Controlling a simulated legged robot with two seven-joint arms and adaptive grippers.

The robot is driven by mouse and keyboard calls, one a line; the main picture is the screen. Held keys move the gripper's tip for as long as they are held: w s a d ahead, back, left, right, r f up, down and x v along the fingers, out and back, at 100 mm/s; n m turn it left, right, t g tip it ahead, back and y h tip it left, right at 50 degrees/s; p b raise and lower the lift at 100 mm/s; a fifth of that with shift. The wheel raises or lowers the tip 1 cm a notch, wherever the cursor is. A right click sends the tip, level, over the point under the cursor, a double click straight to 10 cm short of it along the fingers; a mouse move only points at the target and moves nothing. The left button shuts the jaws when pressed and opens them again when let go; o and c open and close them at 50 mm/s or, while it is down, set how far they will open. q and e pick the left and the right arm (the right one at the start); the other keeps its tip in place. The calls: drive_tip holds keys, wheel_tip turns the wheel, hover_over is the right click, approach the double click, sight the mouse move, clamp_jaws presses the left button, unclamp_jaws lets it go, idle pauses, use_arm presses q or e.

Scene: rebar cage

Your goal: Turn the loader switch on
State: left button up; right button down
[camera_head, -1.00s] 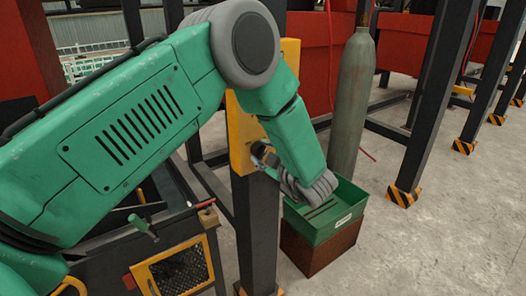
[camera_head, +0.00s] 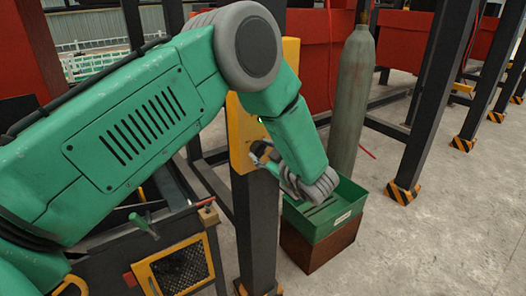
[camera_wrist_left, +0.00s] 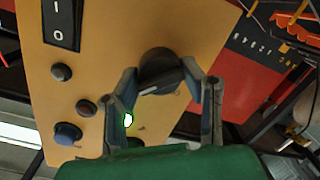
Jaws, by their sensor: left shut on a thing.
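The yellow panel (camera_head: 240,135) is on a dark post in the head view and fills much of the left wrist view (camera_wrist_left: 95,70). In the wrist view a black rotary knob (camera_wrist_left: 160,72) with a white mark on it sits on this panel. My left gripper (camera_wrist_left: 163,76) is shut on the knob, one finger on each side; in the head view the gripper (camera_head: 264,154) is partly hidden beside the panel. A green lamp glows on the panel (camera_head: 260,119); a green glow also shows by the left finger in the wrist view (camera_wrist_left: 128,120). My right gripper is not in view.
A rocker switch marked I and O (camera_wrist_left: 62,22), small buttons and a blue button (camera_wrist_left: 67,133) are near the knob. A green bin (camera_head: 335,212) on a brown box and a grey gas cylinder (camera_head: 352,100) stand beyond my wrist. Bare floor lies at right.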

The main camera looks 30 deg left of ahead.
use_arm(q)
drive_tip(key=o, duration=1.1)
drive_tip(key=shift+o, duration=0.2)
drive_tip(key=shift+w, duration=0.15)
drive_tip(key=shift+a, duration=0.1)
drive_tip(key=shift+s+d, duration=0.2)
drive_tip(key=shift+d, duration=0.25)
drive_tip(key=v, duration=1.1)
